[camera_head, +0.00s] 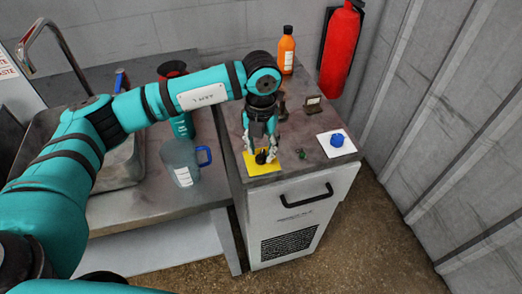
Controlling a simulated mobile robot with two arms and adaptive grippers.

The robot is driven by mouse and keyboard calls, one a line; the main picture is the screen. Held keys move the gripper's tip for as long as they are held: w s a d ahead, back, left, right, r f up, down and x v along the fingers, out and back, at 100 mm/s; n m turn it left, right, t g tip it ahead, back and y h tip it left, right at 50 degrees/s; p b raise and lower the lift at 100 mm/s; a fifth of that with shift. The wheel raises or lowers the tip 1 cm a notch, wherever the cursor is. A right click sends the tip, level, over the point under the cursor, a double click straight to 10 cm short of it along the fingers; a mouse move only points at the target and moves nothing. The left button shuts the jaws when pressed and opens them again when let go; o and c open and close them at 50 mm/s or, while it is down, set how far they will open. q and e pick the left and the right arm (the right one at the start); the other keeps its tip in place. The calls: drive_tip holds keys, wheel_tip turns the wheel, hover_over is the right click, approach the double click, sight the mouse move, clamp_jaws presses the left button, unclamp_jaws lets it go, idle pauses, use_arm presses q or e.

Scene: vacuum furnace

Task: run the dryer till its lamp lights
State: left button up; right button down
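My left gripper (260,150) points down over a yellow square (262,168) on top of a grey cabinet. Its fingers are spread on either side of a small dark object (261,157) on the square; I cannot tell whether they touch it. The cabinet (298,210) has a black handle, a small label and a dark vent grille on its front. I cannot tell for certain which thing is the dryer, and I make out no lit lamp. My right gripper is not in view.
An orange bottle (286,50) stands behind, near a red fire extinguisher (341,48). A clear jug (180,163) with a blue handle stands left, near the sink (122,175).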

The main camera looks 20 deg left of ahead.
sight(261, 155)
use_arm(q)
wheel_tip(261, 155, up, 10)
drive_tip(key=shift+r, duration=0.15)
idle(0.6)
